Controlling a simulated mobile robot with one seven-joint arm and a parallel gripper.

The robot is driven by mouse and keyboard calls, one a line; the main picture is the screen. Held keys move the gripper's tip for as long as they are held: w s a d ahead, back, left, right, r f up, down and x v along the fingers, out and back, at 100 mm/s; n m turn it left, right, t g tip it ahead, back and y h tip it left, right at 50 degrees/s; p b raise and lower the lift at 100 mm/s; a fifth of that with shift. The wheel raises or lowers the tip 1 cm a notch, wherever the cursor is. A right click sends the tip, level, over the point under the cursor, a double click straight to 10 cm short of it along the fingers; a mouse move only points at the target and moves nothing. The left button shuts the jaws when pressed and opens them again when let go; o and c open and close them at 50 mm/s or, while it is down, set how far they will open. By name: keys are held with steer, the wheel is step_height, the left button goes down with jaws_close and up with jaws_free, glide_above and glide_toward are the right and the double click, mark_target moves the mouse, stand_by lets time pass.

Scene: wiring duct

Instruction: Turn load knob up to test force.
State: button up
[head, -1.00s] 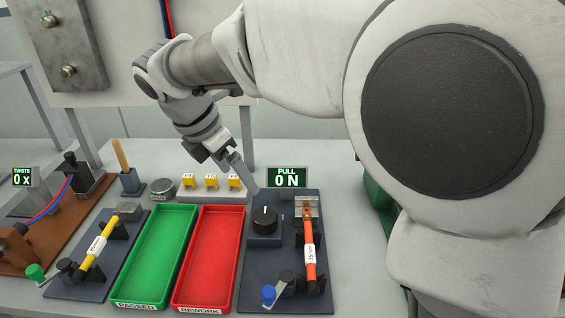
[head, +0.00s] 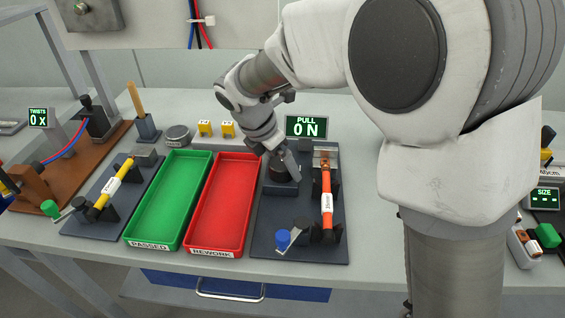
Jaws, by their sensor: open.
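The black load knob (head: 279,187) sits on the dark pull-test plate (head: 267,222), right of the red tray; the arm partly covers it. My gripper (head: 284,173) is low over the knob with its fingers pointing down. It is open, and I cannot tell whether the fingers touch the knob or straddle it. The PULL display (head: 306,126) behind reads 0 N. A blue-tipped lever (head: 283,238) is at the plate's front.
The red REWORK tray (head: 247,198) and green PASSED tray (head: 131,236) are empty, left of the plate. A yellow cable (head: 121,174) sits in another fixture further left. Yellow blocks (head: 205,128) stand behind the trays. Bare table shows right of the plate.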

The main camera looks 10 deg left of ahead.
steer(key=shift+w+f, duration=0.1)
steer(key=shift+f, duration=0.05)
steer(key=c, duration=1.3)
